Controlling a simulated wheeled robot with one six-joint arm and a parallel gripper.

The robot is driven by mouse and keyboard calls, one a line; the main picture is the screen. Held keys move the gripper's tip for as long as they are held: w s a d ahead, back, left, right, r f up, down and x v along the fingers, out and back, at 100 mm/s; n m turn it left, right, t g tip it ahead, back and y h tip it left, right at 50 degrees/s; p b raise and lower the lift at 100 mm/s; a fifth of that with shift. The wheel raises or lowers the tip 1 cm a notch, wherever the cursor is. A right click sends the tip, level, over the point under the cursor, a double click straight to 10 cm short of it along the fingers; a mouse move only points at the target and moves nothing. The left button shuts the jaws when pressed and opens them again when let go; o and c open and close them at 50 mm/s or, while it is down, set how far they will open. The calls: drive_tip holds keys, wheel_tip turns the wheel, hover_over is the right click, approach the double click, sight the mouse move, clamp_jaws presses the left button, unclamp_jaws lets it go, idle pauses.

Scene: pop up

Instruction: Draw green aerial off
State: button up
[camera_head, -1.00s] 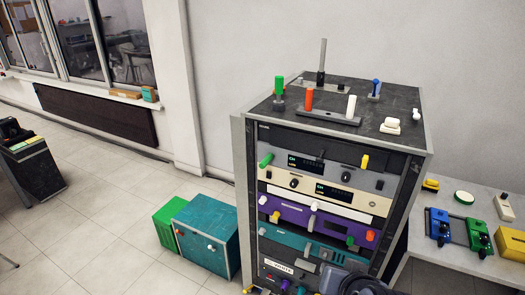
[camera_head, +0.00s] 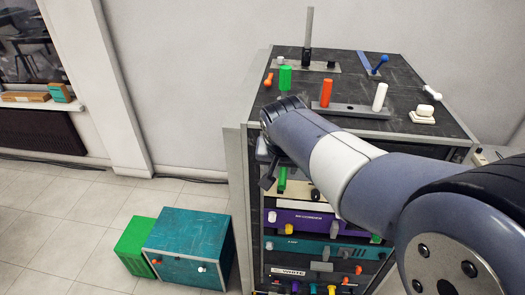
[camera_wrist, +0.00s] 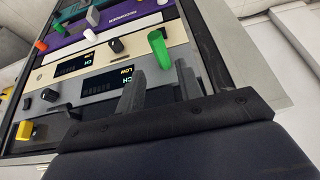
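A green rod (camera_wrist: 158,46) sticks out of the grey display panel (camera_wrist: 78,97) on the rack's front, near its side edge, in the wrist view. In the head view it shows (camera_head: 282,178) just below my wrist, partly hidden. My gripper (camera_wrist: 160,70) is open and empty in the wrist view. The rod lies just past the fingertips, roughly in line with the gap; I cannot tell whether they touch. In the head view my fingers are largely hidden. A second green cylinder (camera_head: 285,78) stands upright on the rack's top.
The rack top (camera_head: 345,65) also holds an orange cylinder (camera_head: 326,92), a white cylinder (camera_head: 380,97) and a tall grey rod (camera_head: 308,28). Black knobs (camera_wrist: 49,95) and a yellow knob (camera_wrist: 27,130) stick out nearby. A teal cabinet (camera_head: 188,245) stands on the floor at left.

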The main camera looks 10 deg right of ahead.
sight(283, 179)
drive_tip(key=b+x, duration=0.5)
drive_tip(key=x, duration=0.3)
drive_tip(key=shift+s+f, duration=0.1)
drive_tip(key=shift+c, duration=0.5)
drive_tip(key=shift+r, duration=0.25)
clamp_jaws()
drive_tip(key=shift+s+a, duration=0.1)
drive_tip(key=shift+s, duration=0.15)
drive_tip(key=shift+s+a+b, duration=0.15)
drive_tip(key=shift+s+a, duration=0.1)
drive_tip(key=shift+s, duration=0.5)
drive_tip(key=shift+s+a+b, duration=0.1)
drive_tip(key=shift+s+a, duration=0.1)
drive_tip(key=shift+s, duration=0.5)
drive_tip(key=shift+s+a+b, duration=0.15)
drive_tip(key=shift+s+a, duration=0.1)
drive_tip(key=shift+s, duration=0.5)
